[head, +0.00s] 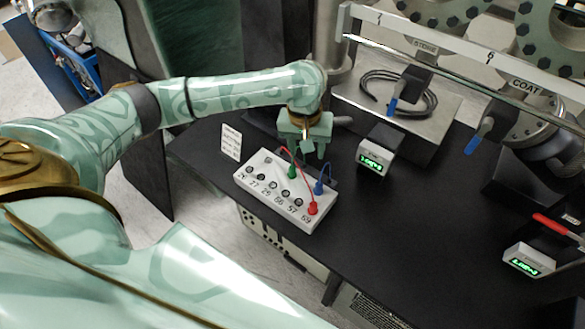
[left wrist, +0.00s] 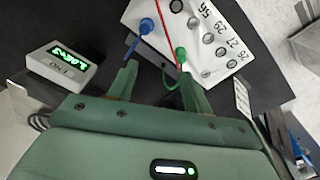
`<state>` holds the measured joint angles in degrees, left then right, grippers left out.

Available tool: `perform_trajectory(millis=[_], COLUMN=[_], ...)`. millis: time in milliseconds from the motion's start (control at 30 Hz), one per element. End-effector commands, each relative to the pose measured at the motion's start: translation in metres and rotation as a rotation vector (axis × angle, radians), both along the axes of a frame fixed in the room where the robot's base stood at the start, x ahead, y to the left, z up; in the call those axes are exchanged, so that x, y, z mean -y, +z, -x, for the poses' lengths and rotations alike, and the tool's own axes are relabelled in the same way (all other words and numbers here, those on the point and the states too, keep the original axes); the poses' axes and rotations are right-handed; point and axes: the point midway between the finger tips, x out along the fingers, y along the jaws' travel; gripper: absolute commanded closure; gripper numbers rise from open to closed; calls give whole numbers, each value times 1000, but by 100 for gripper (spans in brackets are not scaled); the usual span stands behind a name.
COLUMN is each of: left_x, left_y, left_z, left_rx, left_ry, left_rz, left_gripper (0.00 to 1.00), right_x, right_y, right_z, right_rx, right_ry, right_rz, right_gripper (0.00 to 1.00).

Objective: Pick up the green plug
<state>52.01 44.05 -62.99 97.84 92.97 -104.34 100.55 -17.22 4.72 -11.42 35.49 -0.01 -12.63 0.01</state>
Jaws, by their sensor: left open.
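The green plug (head: 292,172) stands upright in the white socket box (head: 262,185) on the black table, with a thin green lead. It also shows in the left wrist view (left wrist: 181,54), just beyond the tip of the right-hand finger. My left gripper (head: 311,152) is open and empty, pointing down above the back edge of the box, close to the green plug. In the left wrist view its two fingertips (left wrist: 157,75) are spread apart; the green plug is off to the right side of the gap. I cannot tell if a finger touches the lead.
A blue plug (head: 319,188) and a red plug (head: 313,208) stand in the same box, with wires close by. A small green-lit display (head: 372,162) is to the right. A metal plate with a coiled hose (head: 398,95) lies behind. The table's front right is mostly clear.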

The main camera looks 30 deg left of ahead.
Motion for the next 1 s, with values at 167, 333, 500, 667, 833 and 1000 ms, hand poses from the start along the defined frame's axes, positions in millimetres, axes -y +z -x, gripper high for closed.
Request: perform_trajectory(millis=[167,333,500,667,833,1000], left_x=[-46,-53,-51,-51,-51,-48], left_y=[37,18,-27,-58,-69,-86], left_z=[-10,-9,-9,-9,-10,-9], left_rx=[-78,-101,-102,-99,-96,-97], left_ry=[287,349,346,344,344,343], left_rz=[-20,-20,-17,-18,-16,-17], left_gripper=[50,50,50,50,50,50], right_x=[-1,-3,-3,-3,-3,-3], right_y=[1,-11,-30,-43,-47,-57], right_z=[0,1,4,6,7,8], right_rx=[1,-2,-10,-14,-15,-19], right_ry=[-1,-2,-2,-2,-1,-1], right_rz=[-1,-4,-4,-4,-4,-4], right_gripper=[51,51,51,51,51,51])
